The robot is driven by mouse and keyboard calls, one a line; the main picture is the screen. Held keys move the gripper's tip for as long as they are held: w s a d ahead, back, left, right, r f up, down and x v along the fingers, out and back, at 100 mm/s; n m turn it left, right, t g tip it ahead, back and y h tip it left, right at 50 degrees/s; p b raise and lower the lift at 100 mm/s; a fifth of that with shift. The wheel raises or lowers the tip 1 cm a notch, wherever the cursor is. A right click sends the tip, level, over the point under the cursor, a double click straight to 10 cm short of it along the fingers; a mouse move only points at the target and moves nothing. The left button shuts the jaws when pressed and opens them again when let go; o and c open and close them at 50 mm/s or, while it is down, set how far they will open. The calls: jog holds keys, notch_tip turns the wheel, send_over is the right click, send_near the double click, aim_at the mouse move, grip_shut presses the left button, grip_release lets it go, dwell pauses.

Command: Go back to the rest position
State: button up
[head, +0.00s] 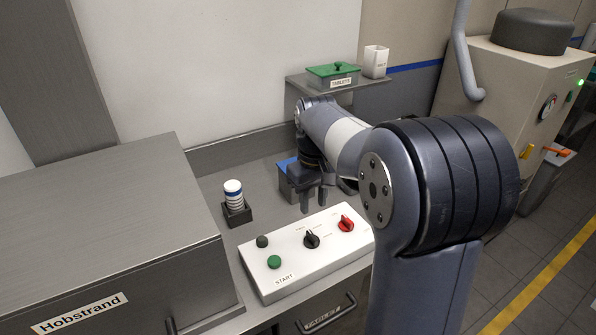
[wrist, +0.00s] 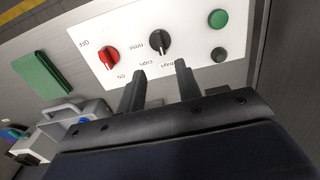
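My gripper (head: 313,204) hangs pointing down over the worktop, just behind the white control panel (head: 285,262) in the head view. In the wrist view its two fingers (wrist: 160,70) stand apart with nothing between them, so it is open and empty. The panel (wrist: 190,15) shows beyond the fingertips, with a red knob (wrist: 109,57), a black knob (wrist: 159,42) and a green button (wrist: 218,19). My arm reaches out from the right of the head view and hides part of the worktop.
A grey housing marked Hobstrand (head: 105,235) stands at left. A white and blue stack (head: 233,191) sits in a dark holder (head: 237,216). A green-lidded box (head: 333,71) and a white cup (head: 376,62) stand on a back shelf. A beige machine (head: 505,85) is at right.

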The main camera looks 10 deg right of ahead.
aim_at(312, 235)
notch_tip(312, 235, down, 10)
jog(key=shift+f+p, duration=0.25)
jog(key=shift+p, duration=0.2)
jog(key=shift+m, duration=0.3)
